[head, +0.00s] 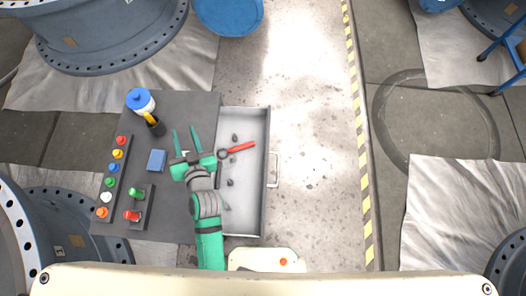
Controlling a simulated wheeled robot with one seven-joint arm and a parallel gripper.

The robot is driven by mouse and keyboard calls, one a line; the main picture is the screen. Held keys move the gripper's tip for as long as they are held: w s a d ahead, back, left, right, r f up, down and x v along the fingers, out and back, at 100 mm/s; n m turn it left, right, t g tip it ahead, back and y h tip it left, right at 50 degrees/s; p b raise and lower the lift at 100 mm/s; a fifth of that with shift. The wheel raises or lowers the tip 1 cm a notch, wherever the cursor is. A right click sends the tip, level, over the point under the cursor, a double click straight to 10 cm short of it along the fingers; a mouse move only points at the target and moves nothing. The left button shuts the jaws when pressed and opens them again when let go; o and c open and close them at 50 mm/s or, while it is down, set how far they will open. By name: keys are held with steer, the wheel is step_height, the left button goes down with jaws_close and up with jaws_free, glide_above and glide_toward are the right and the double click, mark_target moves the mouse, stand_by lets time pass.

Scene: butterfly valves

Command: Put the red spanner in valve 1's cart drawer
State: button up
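The red spanner (240,148) shows over the open drawer (258,190) of the cart (190,105). Its dark ring end is at the left, close beside my gripper's green body, and its red handle points right. It appears to lie inside the drawer, though its height is hard to judge from above. My gripper (184,130) is over the cart top, left of the drawer. Its two green fingers are spread apart and nothing shows between them. My arm hides part of the drawer's left side. No number marking the valve is readable.
The cart top holds a blue-capped white bottle (140,101), a yellow-and-black item (154,123), a blue block (156,160), a row of coloured knobs (109,182) and a green-and-red knobbed stand (134,205). Small dark pieces lie in the drawer. Floor right of the drawer is clear.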

steer(key=s+d+f+m+t+h, duration=0.1)
steer(key=s+d+m+h, duration=0.15)
steer(key=s+d, duration=0.4)
steer(key=s+d+f+m+h, duration=0.1)
steer(key=s+d+h, duration=0.2)
steer(key=s+d, duration=0.4)
steer(key=s+d+r+n+h, duration=0.1)
steer(key=s+d+r, duration=0.4)
steer(key=s+d, duration=0.4)
steer(key=d, duration=0.3)
steer(key=shift+s+t, duration=0.4)
steer(key=shift+r+n, duration=0.1)
steer(key=shift+n, duration=0.15)
